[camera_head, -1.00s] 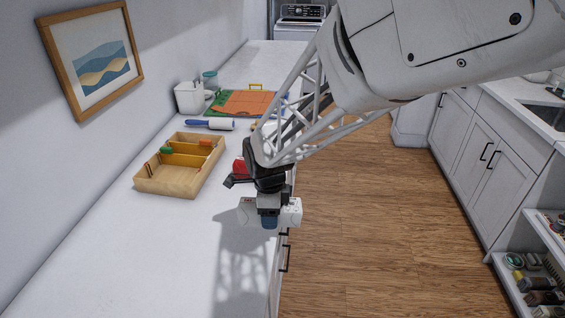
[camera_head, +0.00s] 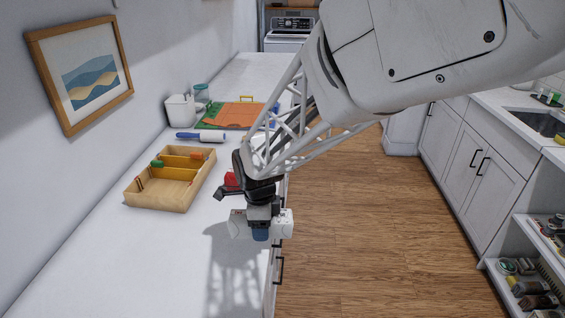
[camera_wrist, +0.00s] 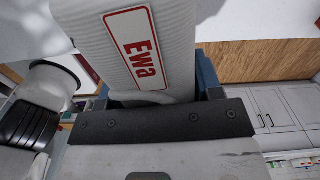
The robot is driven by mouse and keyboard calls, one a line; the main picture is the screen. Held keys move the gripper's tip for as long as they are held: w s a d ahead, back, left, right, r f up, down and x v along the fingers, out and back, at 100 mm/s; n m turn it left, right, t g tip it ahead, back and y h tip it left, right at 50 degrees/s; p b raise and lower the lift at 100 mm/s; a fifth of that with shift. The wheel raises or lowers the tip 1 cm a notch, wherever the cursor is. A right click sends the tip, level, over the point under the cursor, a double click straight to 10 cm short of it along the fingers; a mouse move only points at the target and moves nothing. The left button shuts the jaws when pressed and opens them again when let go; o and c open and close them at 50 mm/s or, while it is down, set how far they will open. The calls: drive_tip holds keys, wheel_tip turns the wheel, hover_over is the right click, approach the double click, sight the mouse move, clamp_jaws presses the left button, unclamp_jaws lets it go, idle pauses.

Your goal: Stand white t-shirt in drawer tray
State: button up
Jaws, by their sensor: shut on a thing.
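My gripper (camera_head: 261,233) is shut on the white t-shirt (camera_head: 283,222), a folded white bundle held near the counter's front edge. Its ends stick out on both sides of the fingers in the head view. In the wrist view the t-shirt (camera_wrist: 180,60) fills the upper middle, with a red-bordered label reading "Ewa". The wooden drawer tray (camera_head: 162,200) lies on the counter to the left of and beyond my gripper. Yellow dividers (camera_head: 175,173) stand inside it, with small green and orange pieces at their ends. The t-shirt is apart from the tray.
A red item (camera_head: 230,180) is partly hidden behind my gripper. A blue-handled lint roller (camera_head: 201,136), a green and orange board (camera_head: 235,115) and a white container (camera_head: 182,108) are farther back. The white counter (camera_head: 105,260) is clear in front of the tray.

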drive_tip(key=w+a+r, duration=0.1)
drive_tip(key=w+a, duration=0.4)
drive_tip(key=a, duration=0.3)
drive_tip(key=w+a+r, duration=0.2)
drive_tip(key=w+a, duration=0.4)
drive_tip(key=a, duration=0.2)
drive_tip(key=m, duration=0.2)
hover_over(166, 193)
drive_tip(key=shift+f, duration=0.1)
drive_tip(key=shift+f, duration=0.3)
drive_tip(key=shift+f, duration=2.9)
drive_tip(key=o, duration=1.1)
drive_tip(key=shift+f, duration=0.1)
